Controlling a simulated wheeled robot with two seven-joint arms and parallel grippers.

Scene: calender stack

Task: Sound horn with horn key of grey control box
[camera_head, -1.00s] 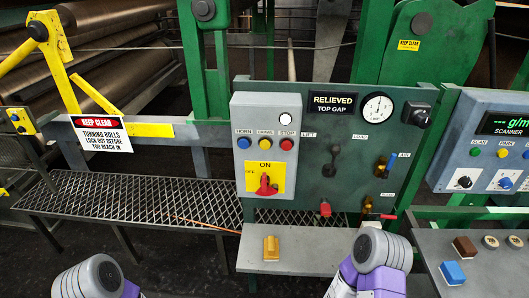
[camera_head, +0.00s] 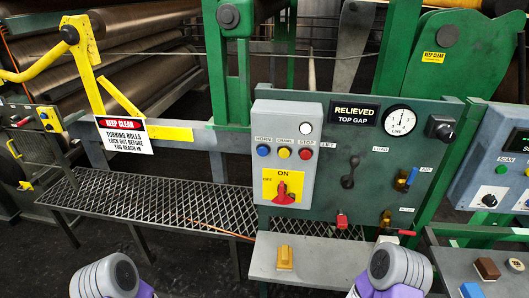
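The grey control box (camera_head: 261,200) is mounted on the left part of the green panel (camera_head: 345,240). Its horn key is the blue round button (camera_head: 263,151) under the "HORN" label, at the left of a row with a yellow button (camera_head: 284,152) and a red button (camera_head: 305,153). A white round lamp or button (camera_head: 306,128) sits above them. A red rotary switch (camera_head: 284,192) on a yellow plate is below. Parts of my two arms show at the bottom edge, well below the box. Neither gripper's fingers can be seen.
A grey shelf (camera_head: 325,262) juts out below the panel with a yellow block (camera_head: 285,258) on it. Levers and a gauge (camera_head: 398,120) sit on the panel's right. A mesh walkway (camera_head: 150,207) runs left of it. A second console (camera_head: 500,165) stands at right.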

